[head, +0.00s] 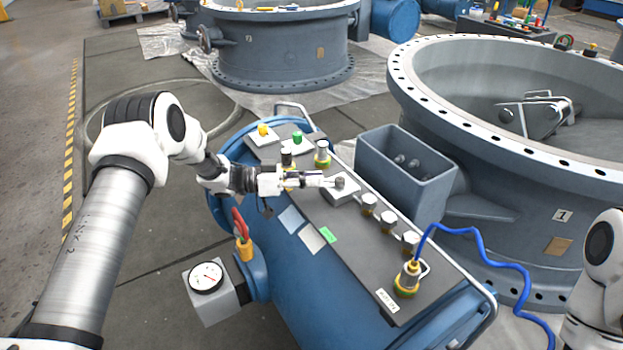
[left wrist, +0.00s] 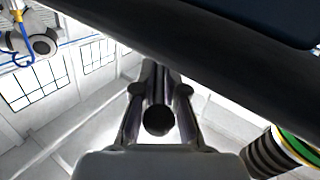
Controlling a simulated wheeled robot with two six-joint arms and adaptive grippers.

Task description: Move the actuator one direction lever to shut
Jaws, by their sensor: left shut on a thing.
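The blue actuator (head: 335,275) has a dark sloped control panel (head: 350,238) on top. In the left wrist view the two fingers (left wrist: 158,92) close around a dark round-ended piece (left wrist: 158,121). The lever's exact setting and any markings are too small to read. My right arm shows at the right edge; its gripper is out of view.
Yellow (head: 263,130) and green (head: 297,138) buttons sit at the panel's far end, with several capped fittings along its right side. A metal handrail (head: 462,270) borders the panel. A red-handled valve (head: 240,225) and gauge (head: 206,277) stand at left. A large valve ring (head: 480,150) is behind right.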

